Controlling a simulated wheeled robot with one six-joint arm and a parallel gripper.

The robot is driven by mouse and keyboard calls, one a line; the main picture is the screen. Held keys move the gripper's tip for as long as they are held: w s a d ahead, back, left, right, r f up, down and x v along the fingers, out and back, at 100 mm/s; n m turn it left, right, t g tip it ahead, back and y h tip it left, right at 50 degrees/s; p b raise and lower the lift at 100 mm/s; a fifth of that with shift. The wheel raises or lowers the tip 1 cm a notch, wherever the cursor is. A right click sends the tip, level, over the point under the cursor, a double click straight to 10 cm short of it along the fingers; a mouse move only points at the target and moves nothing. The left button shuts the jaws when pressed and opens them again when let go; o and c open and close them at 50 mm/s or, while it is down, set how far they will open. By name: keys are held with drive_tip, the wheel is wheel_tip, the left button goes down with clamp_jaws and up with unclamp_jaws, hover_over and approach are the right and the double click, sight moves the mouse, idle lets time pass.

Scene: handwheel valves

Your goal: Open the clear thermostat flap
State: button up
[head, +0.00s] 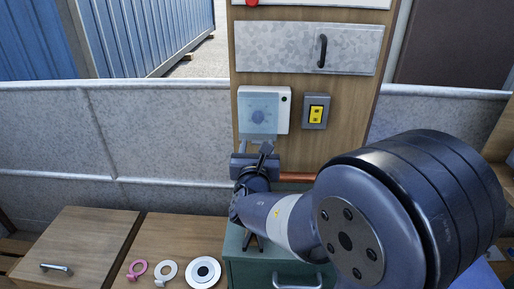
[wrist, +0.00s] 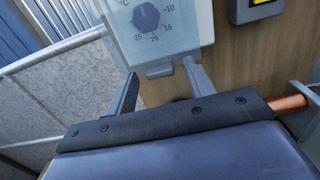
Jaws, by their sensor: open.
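The thermostat (head: 283,112) is a white box on the wooden panel. Its clear flap (head: 259,106) lies over the dial and looks shut. In the wrist view the flap (wrist: 190,32) covers the dial (wrist: 146,18) with its numbers, and a small tab (wrist: 160,70) sticks out at its lower edge. My gripper (head: 255,148) is just below the flap. In the wrist view my gripper (wrist: 161,75) is open, with one finger on each side of the tab and nothing held. Whether a finger touches the tab or flap I cannot tell.
A yellow switch in a grey box (head: 316,111) is right of the thermostat. A drawer with a black handle (head: 321,52) is above. A copper pipe (head: 298,177) runs below, close to my gripper. Rings and a disc (head: 203,272) lie on the wooden bench at lower left.

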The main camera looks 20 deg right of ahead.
clamp_jaws()
idle(0.4)
drive_tip(key=shift+r+p, duration=0.15)
drive_tip(key=shift+p, duration=0.2)
